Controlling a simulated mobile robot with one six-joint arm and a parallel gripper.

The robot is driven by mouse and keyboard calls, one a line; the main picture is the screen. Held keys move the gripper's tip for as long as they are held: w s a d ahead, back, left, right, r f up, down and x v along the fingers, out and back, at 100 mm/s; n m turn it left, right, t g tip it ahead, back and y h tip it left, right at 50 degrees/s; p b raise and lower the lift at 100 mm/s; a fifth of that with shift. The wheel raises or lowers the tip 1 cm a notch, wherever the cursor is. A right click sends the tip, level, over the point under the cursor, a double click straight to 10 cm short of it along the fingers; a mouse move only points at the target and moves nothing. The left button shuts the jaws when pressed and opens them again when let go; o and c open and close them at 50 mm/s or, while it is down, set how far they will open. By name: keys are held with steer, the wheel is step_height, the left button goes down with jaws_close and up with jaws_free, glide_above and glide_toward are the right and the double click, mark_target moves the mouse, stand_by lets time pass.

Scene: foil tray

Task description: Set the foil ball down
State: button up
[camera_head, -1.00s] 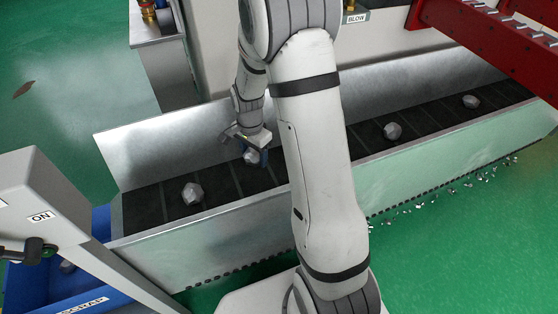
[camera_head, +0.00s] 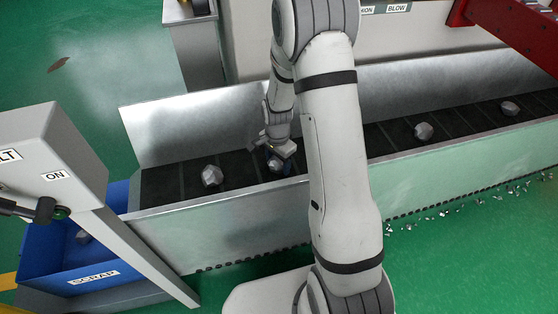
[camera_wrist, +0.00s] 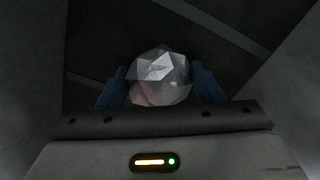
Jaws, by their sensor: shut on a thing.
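A faceted silver foil ball (camera_wrist: 160,76) sits between the blue fingers of my gripper (camera_wrist: 161,88) in the wrist view, with a finger against each side. In the head view the same foil ball (camera_head: 276,165) is small and partly covered by my gripper (camera_head: 279,164). My gripper is shut on it, low over the dark belt (camera_head: 245,176) inside the metal trough. I cannot tell whether the ball touches the belt.
Another foil ball (camera_head: 212,175) lies on the belt to the left, and more lie right of my arm, one nearer (camera_head: 423,131) and one farther (camera_head: 509,108). Metal trough walls (camera_head: 190,130) rise on both sides. A blue scrap bin (camera_head: 60,262) stands at the left end.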

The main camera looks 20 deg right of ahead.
steer(key=o, duration=1)
step_height(320, 180, up, 12)
steer(key=p, duration=0.4)
steer(key=s+r+n, duration=0.4)
steer(key=s+r, duration=0.1)
steer(key=s, duration=0.2)
steer(key=s+r+n, duration=0.4)
steer(key=s+r, duration=0.1)
steer(key=s, duration=0.2)
steer(key=s+r+n+t, duration=0.1)
steer(key=s+r+n, duration=0.3)
steer(key=s+r, duration=0.1)
steer(key=shift+s+a+r, duration=0.1)
steer(key=shift+s+a, duration=0.1)
steer(key=shift+s, duration=0.25)
steer(key=shift+s+a, duration=0.2)
steer(key=shift+s, duration=0.25)
